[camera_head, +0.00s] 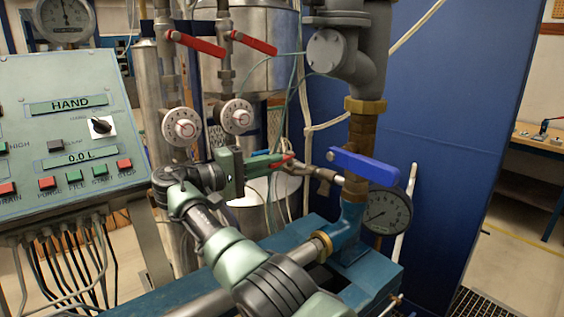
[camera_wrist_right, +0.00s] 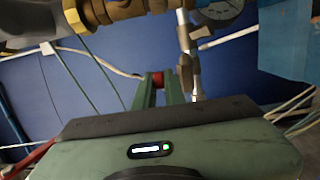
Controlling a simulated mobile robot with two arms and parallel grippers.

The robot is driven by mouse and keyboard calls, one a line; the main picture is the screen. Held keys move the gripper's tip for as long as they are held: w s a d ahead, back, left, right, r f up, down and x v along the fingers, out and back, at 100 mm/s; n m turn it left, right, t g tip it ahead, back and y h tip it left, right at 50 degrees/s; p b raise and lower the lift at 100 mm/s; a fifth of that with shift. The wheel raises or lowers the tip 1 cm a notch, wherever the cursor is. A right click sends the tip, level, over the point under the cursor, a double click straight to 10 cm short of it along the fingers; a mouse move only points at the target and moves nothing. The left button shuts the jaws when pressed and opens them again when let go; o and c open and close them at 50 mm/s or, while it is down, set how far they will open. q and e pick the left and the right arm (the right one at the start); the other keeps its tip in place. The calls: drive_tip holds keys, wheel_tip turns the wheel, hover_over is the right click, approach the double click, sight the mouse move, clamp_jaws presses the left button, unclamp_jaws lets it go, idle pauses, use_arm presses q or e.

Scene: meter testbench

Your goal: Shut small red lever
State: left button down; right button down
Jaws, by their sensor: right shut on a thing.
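The small red lever (camera_head: 287,159) sits on a thin side pipe left of the blue lever, in the middle of the head view. My right gripper (camera_head: 277,162) reaches it from the left, its green fingers shut on the lever. In the right wrist view the red end of the lever (camera_wrist_right: 158,78) shows between the two fingertips (camera_wrist_right: 158,84), beside the metal valve fitting (camera_wrist_right: 187,70). The fingers hide most of the lever. My left gripper is in neither view.
A large blue lever (camera_head: 362,165) and a pressure gauge (camera_head: 388,211) stand right of the gripper. Two larger red levers (camera_head: 200,44) (camera_head: 254,42) and white dials (camera_head: 181,127) are above. A control panel (camera_head: 65,130) is at left. Thin hoses hang close by.

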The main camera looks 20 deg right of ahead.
drive_tip(key=shift+w, duration=0.1)
idle(0.4)
drive_tip(key=c, duration=1.5)
unclamp_jaws()
